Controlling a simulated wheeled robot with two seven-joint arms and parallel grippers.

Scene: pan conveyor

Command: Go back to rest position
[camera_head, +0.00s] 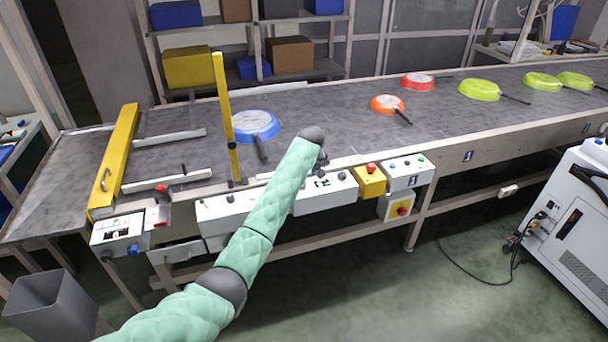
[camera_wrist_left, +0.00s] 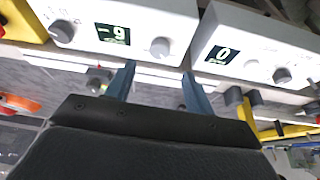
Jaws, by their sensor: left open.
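My left arm reaches in from the bottom left in the head view, up to the front edge of the conveyor. Its gripper is mostly hidden behind the forearm and wrist there. In the left wrist view my left gripper (camera_wrist_left: 156,74) is open, with two blue-grey fingers apart and nothing between them. The fingers are close to the white control boxes (camera_wrist_left: 130,22) with small displays, but I cannot tell whether they touch. My right gripper is not in view.
A blue pan (camera_head: 255,124) lies on the grey conveyor (camera_head: 330,125) beyond my left wrist. Orange (camera_head: 387,103), red (camera_head: 418,82) and green pans (camera_head: 480,89) lie farther right. A yellow post (camera_head: 225,115) stands left of my arm. Control boxes (camera_head: 326,192) line the front edge.

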